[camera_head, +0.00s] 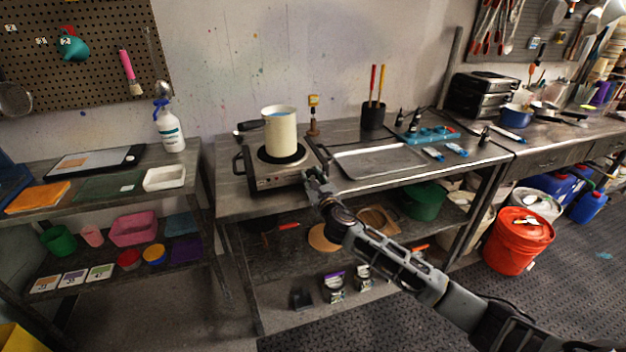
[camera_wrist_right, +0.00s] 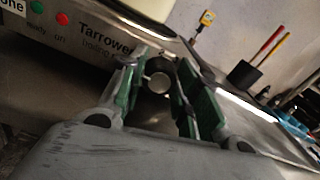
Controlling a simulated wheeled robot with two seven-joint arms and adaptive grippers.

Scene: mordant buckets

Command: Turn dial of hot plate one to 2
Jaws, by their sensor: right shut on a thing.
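Hot plate one (camera_head: 262,181) is a silver box with a black burner on the left part of the middle steel table. A cream pot (camera_head: 281,134) with a dark handle and bluish contents stands on it. My right gripper (camera_head: 316,180) reaches to the front right corner of the hot plate. The dial's scale and pointer are hidden or too small to read. My left gripper is not in view.
The hot plate's front (camera_wrist_right: 70,40) shows a green and a red light and a label ending in "one". A steel tray (camera_head: 380,162) lies right of it. A black cup (camera_head: 373,117) with red and yellow sticks stands behind the tray. A spray bottle (camera_head: 170,131) stands left.

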